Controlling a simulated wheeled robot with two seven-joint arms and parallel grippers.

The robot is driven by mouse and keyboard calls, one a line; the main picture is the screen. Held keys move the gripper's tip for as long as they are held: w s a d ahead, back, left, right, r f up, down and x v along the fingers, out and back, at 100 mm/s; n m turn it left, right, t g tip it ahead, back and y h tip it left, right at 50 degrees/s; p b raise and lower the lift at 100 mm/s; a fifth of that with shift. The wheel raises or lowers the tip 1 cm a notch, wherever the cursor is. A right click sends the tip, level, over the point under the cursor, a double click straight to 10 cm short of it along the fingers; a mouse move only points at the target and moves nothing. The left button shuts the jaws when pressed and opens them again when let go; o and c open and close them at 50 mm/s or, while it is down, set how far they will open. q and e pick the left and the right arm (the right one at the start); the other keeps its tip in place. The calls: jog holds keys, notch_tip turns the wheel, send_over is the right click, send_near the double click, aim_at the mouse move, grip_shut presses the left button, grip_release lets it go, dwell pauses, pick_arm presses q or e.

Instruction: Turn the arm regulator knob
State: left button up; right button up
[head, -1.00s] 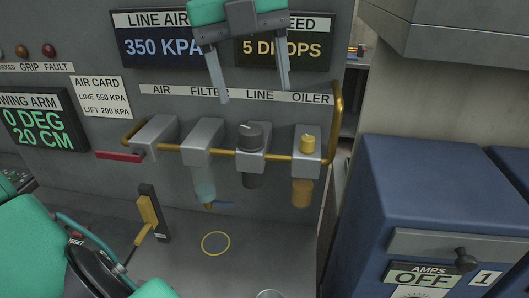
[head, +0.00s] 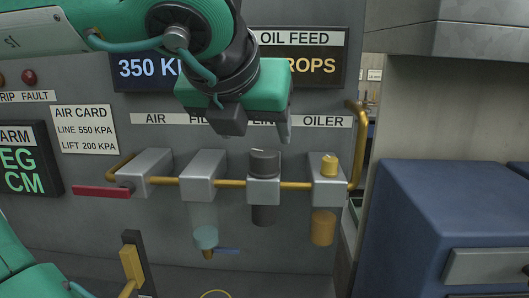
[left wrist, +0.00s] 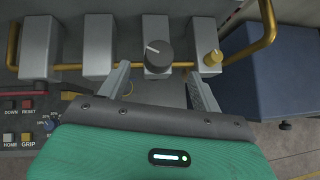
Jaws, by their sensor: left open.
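No label reading "arm regulator" shows. The knob also shows in the left wrist view (left wrist: 158,56), between the lines of the two fingers. My left gripper (head: 257,126) is open and empty, in front of the label strip and above the knob in the head view. In the left wrist view its fingertips (left wrist: 158,72) lie to either side of the knob, with no contact visible. My right gripper is not in view.
Left of the knob are a red lever (head: 103,191) and the filter bowl (head: 204,236). Right is the yellow oiler knob (head: 329,166), near a brass pipe (head: 356,150). A blue cabinet (head: 430,220) stands right. My left arm partly covers the 350 KPA display (head: 140,68).

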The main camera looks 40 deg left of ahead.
aim_at(263, 152)
pick_arm(q)
jog(key=x, duration=0.7)
jog(key=shift+w+a+f+p, duration=0.15)
jog(key=shift+w+f+p, duration=0.05)
jog(key=shift+f+p, duration=0.1)
jog(key=shift+w+a+f, duration=0.15)
jog(key=shift+w+f, duration=0.15)
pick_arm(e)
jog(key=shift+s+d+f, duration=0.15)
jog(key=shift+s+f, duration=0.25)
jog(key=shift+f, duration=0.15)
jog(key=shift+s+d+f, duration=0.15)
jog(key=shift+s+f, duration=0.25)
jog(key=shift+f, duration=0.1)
pick_arm(q)
jog(key=c, duration=1)
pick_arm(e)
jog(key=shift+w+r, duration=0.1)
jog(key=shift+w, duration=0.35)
